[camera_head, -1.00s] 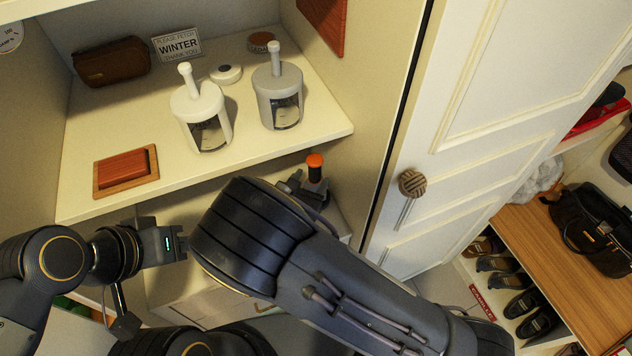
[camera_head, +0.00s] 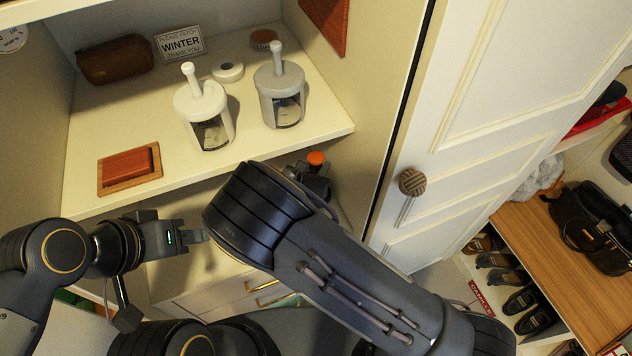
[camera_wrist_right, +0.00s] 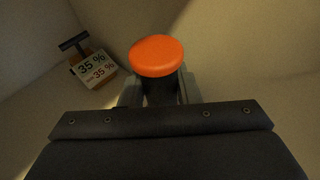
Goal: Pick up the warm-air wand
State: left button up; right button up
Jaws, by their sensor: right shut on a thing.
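The warm-air wand, a dark upright body with an orange rounded cap (camera_head: 316,158), shows beyond my right arm in the head view, below the shelf's front edge. In the right wrist view its orange cap (camera_wrist_right: 157,56) is large and sits between the fingers. My right gripper (camera_wrist_right: 160,90) is shut on its dark body just under the cap. In the head view, my right arm hides the lower part of the wand. My left gripper (camera_head: 196,236) is at the lower left, away from the wand; its finger gap is not clear.
A white door (camera_head: 480,120) stands at right. A 35 % sign (camera_wrist_right: 93,68) stands near the wand.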

aim_at(313, 161)
jog(key=shift+r, duration=0.15)
jog(key=shift+r, duration=0.6)
notch_tip(313, 161, up, 2)
jog(key=shift+s+a+r+b, duration=0.1)
jog(key=shift+r+b, duration=0.05)
jog(key=shift+b, duration=0.2)
jog(key=s+a+b, duration=0.1)
jog(key=s+a, duration=0.2)
jog(key=s, duration=0.5)
jog(key=s+a+b, duration=0.1)
jog(key=s+a, duration=0.2)
jog(key=s, duration=0.5)
jog(key=shift+s+a, duration=0.25)
jog(key=shift+a, duration=0.1)
